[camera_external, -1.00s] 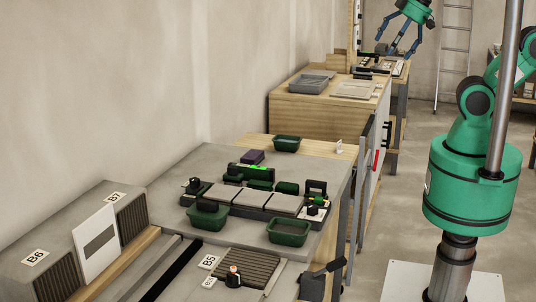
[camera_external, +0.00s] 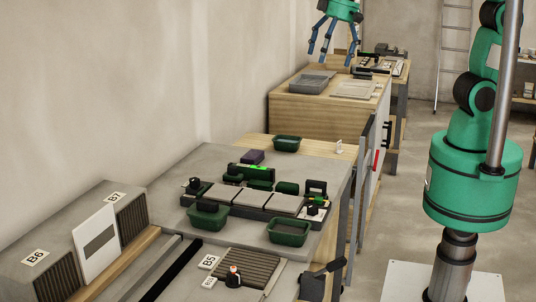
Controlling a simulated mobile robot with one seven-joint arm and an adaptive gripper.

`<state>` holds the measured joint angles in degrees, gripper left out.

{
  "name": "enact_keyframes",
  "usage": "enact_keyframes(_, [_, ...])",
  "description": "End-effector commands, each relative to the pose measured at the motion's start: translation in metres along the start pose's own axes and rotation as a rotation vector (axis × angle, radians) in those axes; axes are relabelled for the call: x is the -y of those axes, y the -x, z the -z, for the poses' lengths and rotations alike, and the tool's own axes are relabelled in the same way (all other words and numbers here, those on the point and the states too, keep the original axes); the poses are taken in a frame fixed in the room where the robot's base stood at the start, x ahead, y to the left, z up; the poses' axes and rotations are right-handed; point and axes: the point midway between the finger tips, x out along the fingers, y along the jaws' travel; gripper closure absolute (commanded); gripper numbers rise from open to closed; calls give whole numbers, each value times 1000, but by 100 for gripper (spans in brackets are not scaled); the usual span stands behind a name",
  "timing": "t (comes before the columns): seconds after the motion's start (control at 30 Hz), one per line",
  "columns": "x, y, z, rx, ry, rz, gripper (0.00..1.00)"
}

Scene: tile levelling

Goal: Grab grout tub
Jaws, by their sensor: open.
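One green tub (camera_external: 287,144) stands alone on the wooden strip at the back. The other green tub (camera_external: 289,232) stands at the front right of the row of grey tiles (camera_external: 252,199). A third dark green container (camera_external: 208,216) at the front left has a dark block-like thing on it. I cannot tell which of them is the grout tub. My gripper (camera_external: 331,55) is open and empty, its blue fingers spread and pointing down, high above the bench and well clear of the tubs.
A green level-like tool (camera_external: 251,172) lies behind the tiles. A wooden cabinet (camera_external: 315,111) with a grey tray (camera_external: 312,83) stands farther back. A vertical grey pole (camera_external: 504,90) stands at the right.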

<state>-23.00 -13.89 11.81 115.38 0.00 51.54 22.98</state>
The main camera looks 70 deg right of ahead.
Motion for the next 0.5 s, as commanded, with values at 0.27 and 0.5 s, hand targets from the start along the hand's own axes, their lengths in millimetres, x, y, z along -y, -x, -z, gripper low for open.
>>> enact_keyframes(0.27, [92, -59, 19, 80, 3, -8, 4])
enact_keyframes(0.5, [173, -118, 16, 140, 2, -26, 4])
